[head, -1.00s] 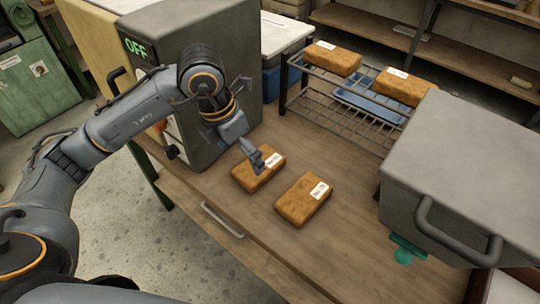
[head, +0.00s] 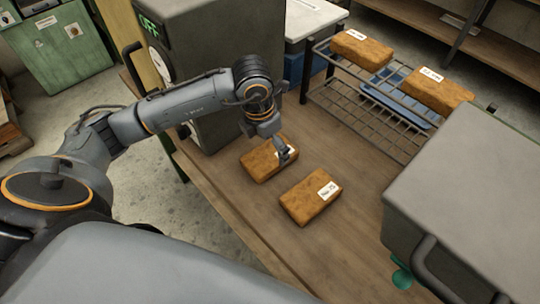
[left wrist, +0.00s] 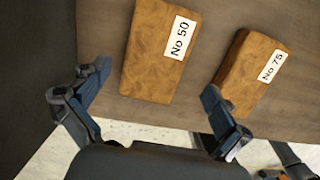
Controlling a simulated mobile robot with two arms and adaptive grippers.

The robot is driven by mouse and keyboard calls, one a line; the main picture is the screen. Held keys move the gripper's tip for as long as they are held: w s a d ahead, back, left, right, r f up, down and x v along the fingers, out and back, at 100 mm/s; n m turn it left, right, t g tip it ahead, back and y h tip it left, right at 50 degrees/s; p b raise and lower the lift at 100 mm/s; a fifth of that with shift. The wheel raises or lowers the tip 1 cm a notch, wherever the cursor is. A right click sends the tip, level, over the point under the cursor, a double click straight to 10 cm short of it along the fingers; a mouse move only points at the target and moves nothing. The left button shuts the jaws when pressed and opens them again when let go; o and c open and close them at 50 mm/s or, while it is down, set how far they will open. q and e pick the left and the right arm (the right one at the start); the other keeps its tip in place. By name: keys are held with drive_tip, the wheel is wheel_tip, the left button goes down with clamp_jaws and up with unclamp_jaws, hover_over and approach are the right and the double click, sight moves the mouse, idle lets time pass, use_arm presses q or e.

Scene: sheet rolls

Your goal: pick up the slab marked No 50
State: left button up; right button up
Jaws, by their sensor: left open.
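The slab marked No 50 (left wrist: 150,65) is a brown, rough block with a white label, lying flat on the wooden bench. In the head view, this slab (head: 260,163) is the one farther back on the bench, its label partly hidden by my left gripper (head: 283,153). In the left wrist view, my left gripper (left wrist: 157,81) is open, with one finger to either side of the near end of this slab. My right gripper is out of view.
A wire rack (head: 352,108) at the back holds two more slabs (head: 362,48) (head: 438,92) near a blue tray (head: 392,98). A grey box with a handle (head: 470,185) stands at the right. A grey machine reading OFF (head: 205,60) stands behind my left arm.

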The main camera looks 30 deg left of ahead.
sight(269, 154)
use_arm(q)
drive_tip(key=f, duration=0.3)
drive_tip(key=w+f+p, duration=0.1)
drive_tip(key=f, duration=0.1)
drive_tip(key=shift+a, duration=0.1)
drive_tip(key=c, duration=1.5)
